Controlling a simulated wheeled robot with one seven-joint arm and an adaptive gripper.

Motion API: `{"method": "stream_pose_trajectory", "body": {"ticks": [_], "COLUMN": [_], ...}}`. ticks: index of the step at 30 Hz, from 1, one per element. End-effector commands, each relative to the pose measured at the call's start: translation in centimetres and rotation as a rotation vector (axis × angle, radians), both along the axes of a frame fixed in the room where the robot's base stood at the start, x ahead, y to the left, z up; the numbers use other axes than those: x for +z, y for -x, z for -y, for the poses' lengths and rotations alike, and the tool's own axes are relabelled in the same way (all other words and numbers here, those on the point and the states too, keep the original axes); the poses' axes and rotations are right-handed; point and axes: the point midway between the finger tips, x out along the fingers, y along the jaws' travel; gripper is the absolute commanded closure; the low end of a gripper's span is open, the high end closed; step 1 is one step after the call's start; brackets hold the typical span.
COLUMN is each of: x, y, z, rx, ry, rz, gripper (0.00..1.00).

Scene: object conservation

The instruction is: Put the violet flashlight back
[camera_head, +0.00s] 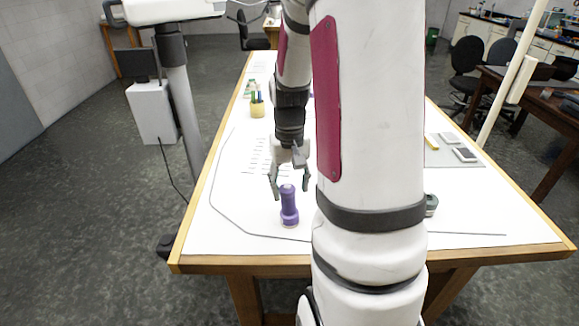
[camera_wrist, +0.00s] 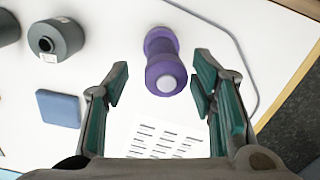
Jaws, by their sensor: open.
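The violet flashlight (camera_head: 289,206) stands upright on the white table near its front left part, beside a thin dark line on the tabletop. In the wrist view the flashlight (camera_wrist: 164,62) shows at the top centre, beyond the fingertips and roughly in line with the gap between them. My gripper (camera_head: 290,190) is open and empty, pointing down just behind and above the flashlight. In the wrist view both fingers of my gripper (camera_wrist: 159,85) are spread wide, apart from the flashlight. A printed sheet with rows of short marks (camera_wrist: 165,140) lies between the fingers.
A dark grey cylinder (camera_wrist: 56,40) and a blue block (camera_wrist: 59,108) are on the table left of the flashlight in the wrist view. A grey mat (camera_head: 458,158) with small items lies at right. My arm hides the table's middle.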

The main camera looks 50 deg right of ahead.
Motion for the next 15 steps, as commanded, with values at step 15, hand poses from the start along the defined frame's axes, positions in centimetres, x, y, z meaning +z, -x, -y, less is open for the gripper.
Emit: {"method": "stream_pose_trajectory", "body": {"ticks": [15], "x": [7.2], "y": [-0.2], "z": [-0.4], "rx": [0.011], "ry": [0.004], "rz": [0.007], "gripper": [0.49]}}
